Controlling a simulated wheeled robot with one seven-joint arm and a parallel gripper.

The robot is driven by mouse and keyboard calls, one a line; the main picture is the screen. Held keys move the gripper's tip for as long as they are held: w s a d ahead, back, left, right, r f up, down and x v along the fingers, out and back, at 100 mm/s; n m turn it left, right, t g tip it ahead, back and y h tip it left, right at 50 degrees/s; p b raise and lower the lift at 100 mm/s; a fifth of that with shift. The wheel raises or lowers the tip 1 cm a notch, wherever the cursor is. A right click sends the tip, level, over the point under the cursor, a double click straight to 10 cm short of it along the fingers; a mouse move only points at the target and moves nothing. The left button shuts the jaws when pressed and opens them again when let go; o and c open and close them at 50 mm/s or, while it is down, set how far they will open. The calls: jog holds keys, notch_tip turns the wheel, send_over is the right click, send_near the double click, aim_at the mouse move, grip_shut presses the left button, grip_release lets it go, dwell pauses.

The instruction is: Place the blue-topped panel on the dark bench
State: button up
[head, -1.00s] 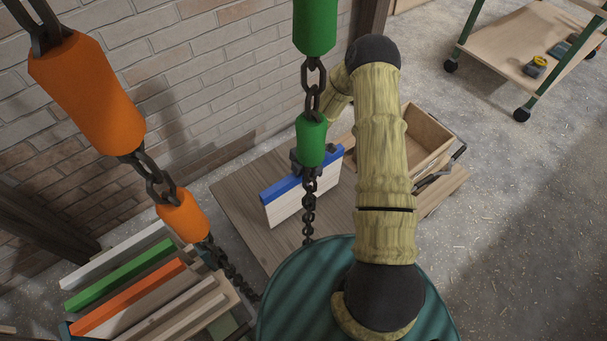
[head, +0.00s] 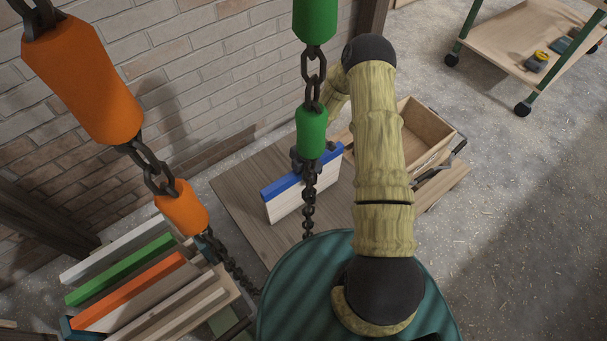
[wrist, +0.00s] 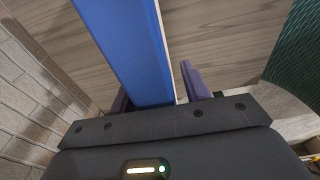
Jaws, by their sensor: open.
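The blue-topped panel (head: 284,204) stands on edge on a grey-brown wooden bench top (head: 239,205) in the head view. It has a pale face and a blue top edge, partly hidden by the hanging chain. In the wrist view the blue top (wrist: 130,42) runs down between the fingers of my gripper (wrist: 158,92). My gripper is open, with one finger on each side of the panel's end. In the head view my gripper (head: 312,160) is mostly hidden behind the green-sleeved chain. I cannot tell whether either finger touches the panel.
A wooden crate (head: 424,130) stands right of the panel behind my arm. Chains with orange (head: 80,80) and green (head: 311,130) sleeves hang in front. Several boards in a rack (head: 228,283) stand lower left. A brick wall (head: 170,75) runs behind; a cart (head: 521,45) stands upper right.

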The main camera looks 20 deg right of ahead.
jog(key=r, duration=0.4)
jog(key=d+r+p, duration=0.1)
jog(key=r, duration=0.7)
jog(key=shift+w+d+r+p, duration=0.1)
jog(key=shift+w+d+p, duration=0.15)
jog(key=shift+p, duration=0.1)
jog(key=shift+a, duration=0.1)
jog(key=shift+r, duration=0.1)
jog(key=s+r+m+t, duration=0.1)
jog(key=s+r+m, duration=0.7)
jog(key=r+m, duration=0.3)
jog(key=s+r+m+t+h, duration=0.1)
jog(key=s+r+m+t, duration=0.1)
jog(key=s+r+m, duration=0.6)
notch_tip(320, 180, up, 5)
jog(key=m, duration=0.3)
jog(key=shift+a+f, duration=0.15)
jog(key=shift+a, duration=0.1)
jog(key=w+p+v, duration=0.3)
jog(key=p+v, duration=1.1)
jog(key=p, duration=0.1)
jog(key=shift+r, duration=0.7)
